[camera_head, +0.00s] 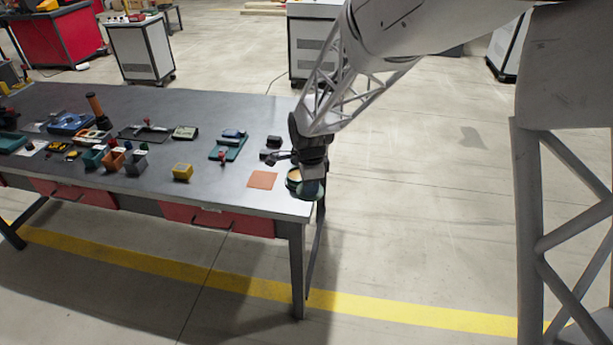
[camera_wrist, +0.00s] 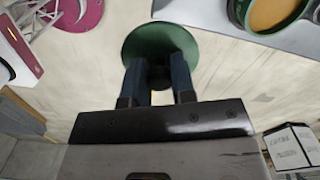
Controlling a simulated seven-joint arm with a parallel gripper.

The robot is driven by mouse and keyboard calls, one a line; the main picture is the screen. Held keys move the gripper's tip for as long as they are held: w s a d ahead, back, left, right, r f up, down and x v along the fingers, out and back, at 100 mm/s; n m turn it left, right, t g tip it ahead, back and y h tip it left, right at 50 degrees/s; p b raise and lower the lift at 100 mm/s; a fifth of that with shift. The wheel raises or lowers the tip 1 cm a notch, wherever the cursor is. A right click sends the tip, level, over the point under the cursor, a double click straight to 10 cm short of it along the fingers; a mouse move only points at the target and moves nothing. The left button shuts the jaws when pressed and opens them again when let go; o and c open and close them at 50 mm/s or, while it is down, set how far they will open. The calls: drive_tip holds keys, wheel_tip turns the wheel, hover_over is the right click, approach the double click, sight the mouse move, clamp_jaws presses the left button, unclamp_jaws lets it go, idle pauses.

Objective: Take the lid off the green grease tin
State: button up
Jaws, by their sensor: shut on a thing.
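The green lid (camera_wrist: 150,38) is a round disc in the wrist view, with its knob between my fingers. My gripper (camera_wrist: 158,72) is shut on that knob and holds the lid apart from the tin, out past the table edge with floor below. In the head view my gripper (camera_head: 312,176) and the lid (camera_head: 311,193) are at the table's right front corner. The green grease tin (camera_wrist: 242,14) stands open at the table edge, with tan-orange contents showing. In the head view the tin (camera_head: 290,184) is partly hidden behind my gripper and the lid.
An orange mat (camera_head: 262,180) lies left of the tin. A yellow box (camera_head: 182,172), a teal fixture (camera_head: 229,147) and small dark blocks (camera_head: 273,141) stand on the grey table (camera_head: 225,190). Several more parts crowd its left side. Right of the table is open floor.

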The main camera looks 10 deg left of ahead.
drive_tip(key=shift+s+d, duration=0.25)
drive_tip(key=shift+s, duration=0.2)
drive_tip(key=shift+s+d, duration=0.2)
drive_tip(key=shift+s, duration=0.25)
drive_tip(key=shift+a, duration=0.1)
drive_tip(key=a+f, duration=0.3)
drive_tip(key=a, duration=0.7)
drive_tip(key=shift+f, duration=0.1)
hover_over(262, 180)
drive_tip(key=shift+w+f, duration=0.15)
drive_tip(key=shift+f, duration=0.6)
idle(0.5)
drive_tip(key=shift+f, duration=1.75)
drive_tip(key=shift+f, duration=0.1)
